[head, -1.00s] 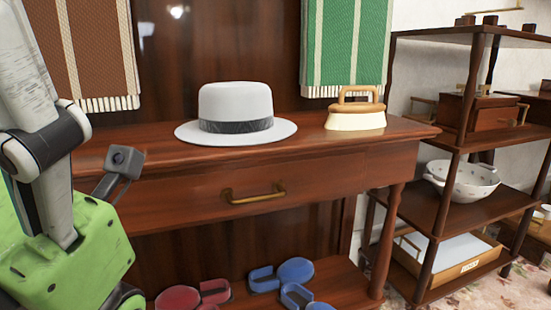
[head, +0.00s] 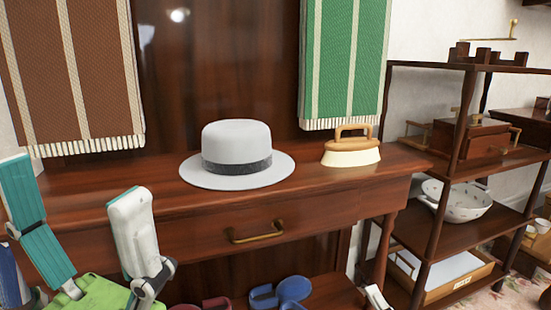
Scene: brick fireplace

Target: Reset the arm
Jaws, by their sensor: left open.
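My left gripper (head: 72,181) is at the lower left of the head view, in front of the wooden console table (head: 330,200). Its two fingers, with teal and white parts, point upward and stand wide apart. It is open, with nothing between the fingers. Part of its green body is cut off by the bottom edge. A small white tip (head: 377,297) at the bottom edge, right of centre, looks like part of my right gripper. Too little of it shows to tell its state.
A grey hat (head: 236,145) with a dark band and a cream iron (head: 352,151) with a wooden handle stand on the table. Blue horseshoe-like items (head: 292,290) lie on its lower shelf. Brown and green striped cloths hang behind. A wooden shelf with a bowl (head: 456,201) stands right.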

